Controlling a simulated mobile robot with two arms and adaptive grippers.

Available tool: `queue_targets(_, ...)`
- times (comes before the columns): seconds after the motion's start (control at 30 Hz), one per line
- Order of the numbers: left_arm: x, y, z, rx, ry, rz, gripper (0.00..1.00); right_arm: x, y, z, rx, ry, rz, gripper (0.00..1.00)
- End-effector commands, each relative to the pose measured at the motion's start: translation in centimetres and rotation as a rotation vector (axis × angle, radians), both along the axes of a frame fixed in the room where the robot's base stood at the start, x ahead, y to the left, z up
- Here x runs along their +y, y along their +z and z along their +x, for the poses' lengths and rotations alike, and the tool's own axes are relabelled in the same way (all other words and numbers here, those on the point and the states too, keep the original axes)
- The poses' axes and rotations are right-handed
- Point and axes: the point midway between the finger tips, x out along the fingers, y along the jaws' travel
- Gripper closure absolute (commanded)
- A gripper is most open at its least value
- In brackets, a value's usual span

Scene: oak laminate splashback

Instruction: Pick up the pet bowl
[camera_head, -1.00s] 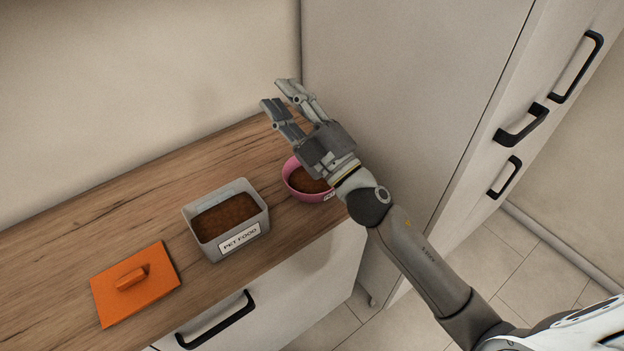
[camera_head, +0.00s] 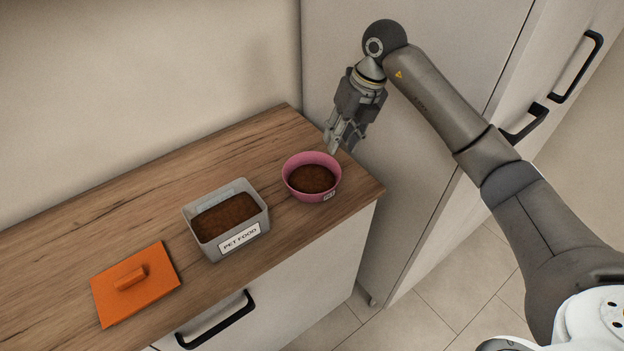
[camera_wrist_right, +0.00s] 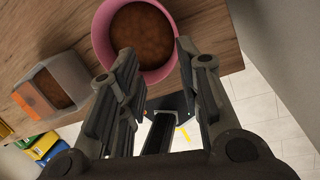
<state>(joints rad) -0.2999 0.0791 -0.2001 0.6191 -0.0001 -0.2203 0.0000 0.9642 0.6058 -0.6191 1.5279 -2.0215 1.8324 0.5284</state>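The pink pet bowl (camera_head: 312,177), holding brown food, stands upright near the right end of the wooden counter. A small label is on its front. My right gripper (camera_head: 338,146) points down just behind and right of the bowl's rim in the head view; I cannot tell whether it touches. In the right wrist view the bowl (camera_wrist_right: 101,36) lies ahead of the fingertips, and my right gripper (camera_wrist_right: 152,58) has its fingers spread apart with nothing held between them. My left gripper is not in view.
A grey pet food container (camera_head: 262,222) with brown food stands left of the bowl. An orange lid (camera_head: 155,290) lies further left. A tall white cabinet (camera_head: 400,190) with black handles closes off the right side. The wooden counter (camera_head: 60,255) is clear along the back.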

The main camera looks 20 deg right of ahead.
Motion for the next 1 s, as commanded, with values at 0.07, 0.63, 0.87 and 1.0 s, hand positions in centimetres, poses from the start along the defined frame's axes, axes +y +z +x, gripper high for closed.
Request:
queue_targets(0.07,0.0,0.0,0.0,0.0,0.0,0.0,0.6,-1.4,0.3,0.0,0.019,-0.026,-0.05,0.68)
queue_targets(0.63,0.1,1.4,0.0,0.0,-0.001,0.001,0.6,-0.9,-5.6,0.4,0.033,-0.037,-0.073,0.68)
queue_targets(0.87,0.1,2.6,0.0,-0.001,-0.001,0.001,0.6,0.1,-8.9,0.8,0.034,-0.037,-0.072,0.68)
queue_targets(1.0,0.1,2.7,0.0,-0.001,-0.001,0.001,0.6,0.3,-9.9,1.0,0.03,-0.035,-0.072,0.68)
